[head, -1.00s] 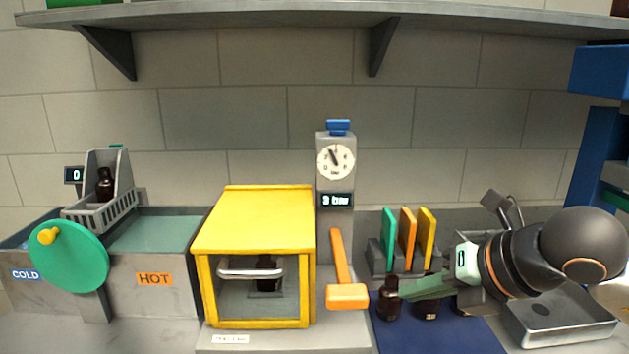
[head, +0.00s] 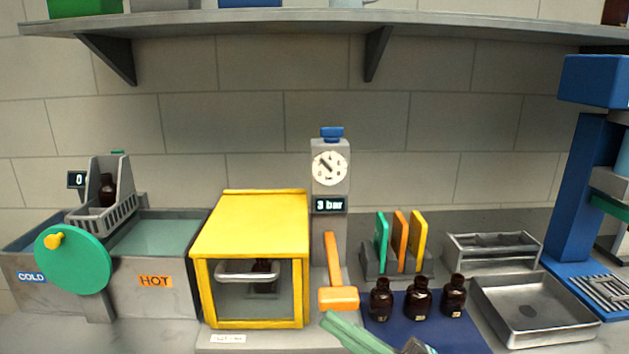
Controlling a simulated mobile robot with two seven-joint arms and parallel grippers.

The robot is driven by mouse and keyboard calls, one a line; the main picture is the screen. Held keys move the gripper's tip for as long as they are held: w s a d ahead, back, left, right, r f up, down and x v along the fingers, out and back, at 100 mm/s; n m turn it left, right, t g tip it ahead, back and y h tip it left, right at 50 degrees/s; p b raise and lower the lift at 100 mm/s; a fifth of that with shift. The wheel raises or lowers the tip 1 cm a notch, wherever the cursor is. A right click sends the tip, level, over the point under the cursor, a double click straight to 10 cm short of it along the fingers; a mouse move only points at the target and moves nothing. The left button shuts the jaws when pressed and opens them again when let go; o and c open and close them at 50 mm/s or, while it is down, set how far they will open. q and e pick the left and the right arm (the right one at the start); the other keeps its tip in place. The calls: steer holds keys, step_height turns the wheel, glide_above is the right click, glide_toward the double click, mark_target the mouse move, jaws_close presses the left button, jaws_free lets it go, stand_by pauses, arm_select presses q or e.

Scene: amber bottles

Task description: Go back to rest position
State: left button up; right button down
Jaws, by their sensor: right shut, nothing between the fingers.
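My right gripper (head: 332,322) is at the bottom of the head view, its green fingers pointing up and left. It is shut and empty, in front of the blue mat (head: 455,335) and below the orange hammer-shaped handle. Most of my right arm is out of the picture. Three dark amber bottles stand upright on the mat: a left one (head: 381,301), a middle one (head: 417,299) and a right one (head: 454,297). The gripper appears apart from them. My left gripper is not in view.
A yellow-framed chamber (head: 252,225) holds an amber bottle (head: 262,278) behind its front. Another bottle (head: 107,190) sits in the grey basket (head: 104,215) above the baths. An orange handle (head: 338,299), a rack of coloured plates (head: 397,265), a metal tray (head: 540,318) and a blue press (head: 587,185) stand around.

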steer(key=w+d+f+m+t+h+p, duration=0.1)
steer(key=d+f+m+t+h, duration=0.3)
steer(key=f+m+h, duration=0.45)
steer(key=d+f+m+t+h, duration=0.3)
steer(key=d+f+m+h, duration=0.3)
steer(key=f+m, duration=0.45)
steer(key=s+d+f+m+g+h, duration=0.1)
steer(key=s+f+g+h, duration=0.1)
steer(key=s+f+g, duration=0.2)
steer(key=s+d+f+m+g+h, duration=0.1)
steer(key=s+d+f+m+g, duration=0.1)
steer(key=s+f, duration=0.9)
step_height(320, 180, down, 5)
steer(key=shift+s+r+g+h+p, duration=0.15)
steer(key=shift+g+h+p, duration=0.25)
steer(key=shift+g, duration=0.5)
steer(key=shift+d, duration=0.1)
